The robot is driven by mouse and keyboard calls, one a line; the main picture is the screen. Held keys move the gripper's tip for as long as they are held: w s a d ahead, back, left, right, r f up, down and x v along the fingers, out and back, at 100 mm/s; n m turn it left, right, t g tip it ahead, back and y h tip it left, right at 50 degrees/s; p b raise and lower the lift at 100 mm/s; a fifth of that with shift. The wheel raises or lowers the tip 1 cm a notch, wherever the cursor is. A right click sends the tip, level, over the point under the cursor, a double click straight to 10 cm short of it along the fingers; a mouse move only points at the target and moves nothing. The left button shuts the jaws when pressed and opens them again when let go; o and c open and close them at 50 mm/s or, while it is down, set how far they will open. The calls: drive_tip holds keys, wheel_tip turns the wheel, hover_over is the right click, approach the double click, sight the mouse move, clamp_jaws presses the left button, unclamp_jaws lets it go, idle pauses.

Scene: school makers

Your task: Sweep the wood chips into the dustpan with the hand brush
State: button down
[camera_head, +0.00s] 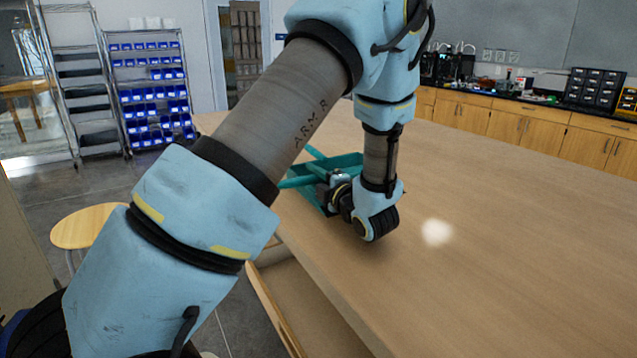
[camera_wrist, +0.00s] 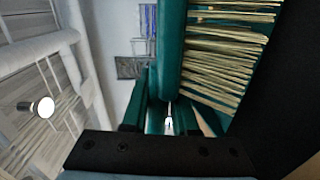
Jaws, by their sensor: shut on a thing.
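My gripper (camera_head: 326,186) is at the left edge of the wooden table, partly hidden behind my wrist. It is shut on the teal hand brush (camera_wrist: 172,45); tan bristles (camera_wrist: 228,62) show along its right side in the wrist view. In the head view, teal parts lie around the gripper, with a teal dustpan (camera_head: 346,162) seeming to sit just behind it on the table. Thin teal handles stick out to the left, and I cannot tell clearly which belongs to the brush. I cannot make out any wood chips; my arm hides part of the table.
The long table (camera_head: 510,210) is bare to the right, with a pale bright spot on it. A round stool (camera_head: 88,226) stands left of the table. Shelves with blue bins (camera_head: 152,95) stand at the back left. A counter with wooden cabinets (camera_head: 515,122) runs along the back.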

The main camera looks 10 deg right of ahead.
drive_tip(key=shift+w+a, duration=0.2)
drive_tip(key=shift+w, duration=0.25)
drive_tip(key=shift+w+r, duration=0.2)
drive_tip(key=shift+r, duration=0.05)
drive_tip(key=shift+s+r+p, duration=0.1)
drive_tip(key=shift+r+p, duration=0.5)
drive_tip(key=shift+r, duration=1.45)
drive_tip(key=shift+r+p, duration=0.95)
drive_tip(key=shift+r, duration=1.55)
